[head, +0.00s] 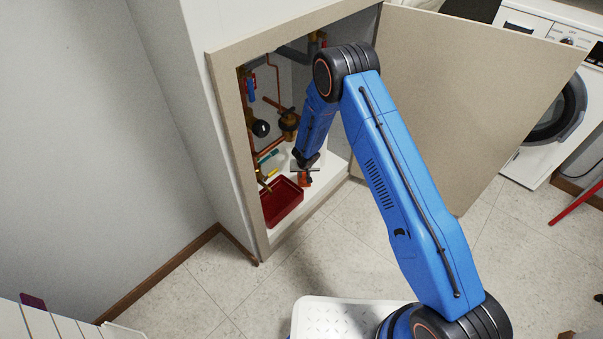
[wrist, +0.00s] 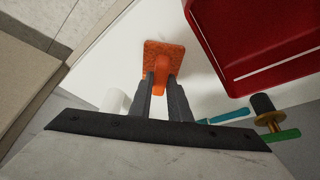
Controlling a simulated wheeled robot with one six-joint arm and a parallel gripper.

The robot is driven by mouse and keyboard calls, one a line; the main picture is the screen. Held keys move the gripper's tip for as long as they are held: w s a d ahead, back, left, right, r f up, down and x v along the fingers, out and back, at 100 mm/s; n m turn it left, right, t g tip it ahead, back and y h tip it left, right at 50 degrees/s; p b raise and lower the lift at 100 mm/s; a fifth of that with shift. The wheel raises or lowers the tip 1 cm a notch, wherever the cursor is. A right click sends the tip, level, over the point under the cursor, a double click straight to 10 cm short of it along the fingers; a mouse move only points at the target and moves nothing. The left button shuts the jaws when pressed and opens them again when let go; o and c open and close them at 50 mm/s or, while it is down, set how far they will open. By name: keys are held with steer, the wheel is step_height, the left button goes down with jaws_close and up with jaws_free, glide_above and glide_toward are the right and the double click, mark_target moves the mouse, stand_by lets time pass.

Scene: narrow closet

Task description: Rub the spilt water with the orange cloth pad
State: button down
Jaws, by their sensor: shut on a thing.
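The orange cloth pad (wrist: 165,53) shows in the wrist view, with an orange grip on top between my gripper's fingers. My gripper (wrist: 162,85) is shut on that grip, and the pad is over the white closet floor. I cannot tell whether the pad touches the floor. In the head view, my gripper (head: 304,171) reaches inside the closet, and a small part of the orange pad (head: 305,180) shows below it. I cannot make out the spilt water in either view.
A red tray (head: 283,203) stands close to the pad on the closet floor. Pipes and valves (head: 288,123) line the back and left. A teal-handled and a green-handled tool (wrist: 284,135) lie near the tray. The open door (head: 460,90) stands right of my arm.

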steer(key=shift+s+d+f, duration=0.1)
steer(key=shift+s+d, duration=0.7)
steer(key=shift+d, duration=0.2)
steer(key=shift+s+d, duration=0.75)
steer(key=shift+d, duration=0.2)
steer(key=shift+w+a+f, duration=0.1)
steer(key=shift+w+a, duration=0.5)
steer(key=shift+a, duration=0.2)
steer(key=shift+w+a+f, duration=0.1)
steer(key=shift+w+a, duration=0.5)
steer(key=shift+a, duration=0.2)
steer(key=shift+w+a+r, duration=0.1)
steer(key=shift+w+a, duration=0.9)
steer(key=shift+a, duration=0.25)
step_height(320, 180, up, 6)
steer(key=shift+r, duration=0.1)
step_height(320, 180, up, 3)
steer(key=shift+w+r, duration=0.1)
steer(key=shift+w, duration=0.05)
